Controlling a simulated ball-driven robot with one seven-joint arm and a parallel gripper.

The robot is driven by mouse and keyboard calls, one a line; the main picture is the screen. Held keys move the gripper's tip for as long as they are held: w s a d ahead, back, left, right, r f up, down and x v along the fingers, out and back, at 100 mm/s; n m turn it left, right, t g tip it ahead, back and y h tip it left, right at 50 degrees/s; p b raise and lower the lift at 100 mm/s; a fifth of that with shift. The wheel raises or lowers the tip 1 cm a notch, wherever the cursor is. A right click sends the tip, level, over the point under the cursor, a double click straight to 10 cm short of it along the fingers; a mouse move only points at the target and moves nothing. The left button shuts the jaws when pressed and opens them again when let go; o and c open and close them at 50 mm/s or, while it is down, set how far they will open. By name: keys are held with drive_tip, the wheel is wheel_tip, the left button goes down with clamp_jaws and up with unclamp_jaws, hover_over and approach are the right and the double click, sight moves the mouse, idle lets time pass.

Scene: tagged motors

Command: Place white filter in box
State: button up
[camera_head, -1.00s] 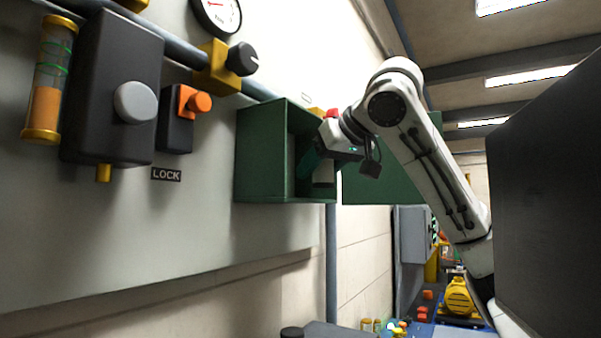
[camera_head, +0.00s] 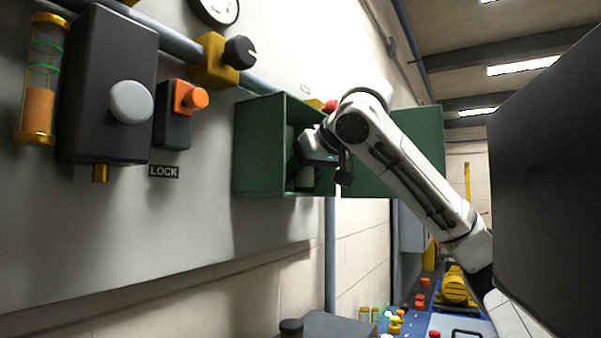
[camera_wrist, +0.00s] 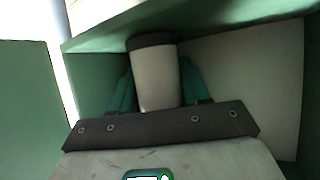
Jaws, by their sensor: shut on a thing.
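The green box (camera_head: 262,149) is mounted on the wall panel, with its front open and its green door (camera_head: 418,150) swung out to the right. My gripper (camera_head: 303,170) reaches into the box opening. In the wrist view my gripper (camera_wrist: 155,90) has its green fingers on both sides of the white filter (camera_wrist: 155,78), shut on it. The filter is a white cylinder with a dark cap at its far end. It is inside the box walls, close to the top wall in that view. I cannot tell whether it touches the box floor.
Left of the box, a dark housing with a grey knob (camera_head: 131,103), an orange button (camera_head: 190,97) and a gauge stick out from the panel. A large dark panel (camera_head: 550,190) fills the right side. A cluttered blue bench (camera_head: 440,322) stands below.

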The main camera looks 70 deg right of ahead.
drive_tip(key=o, duration=1.1)
drive_tip(key=shift+s+a+r, duration=0.1)
drive_tip(key=shift+s+r, duration=0.05)
drive_tip(key=shift+r, duration=0.1)
drive_tip(key=b+v, duration=0.1)
drive_tip(key=v, duration=1)
drive_tip(key=shift+s+a+b, duration=0.15)
drive_tip(key=shift+s+b, duration=0.15)
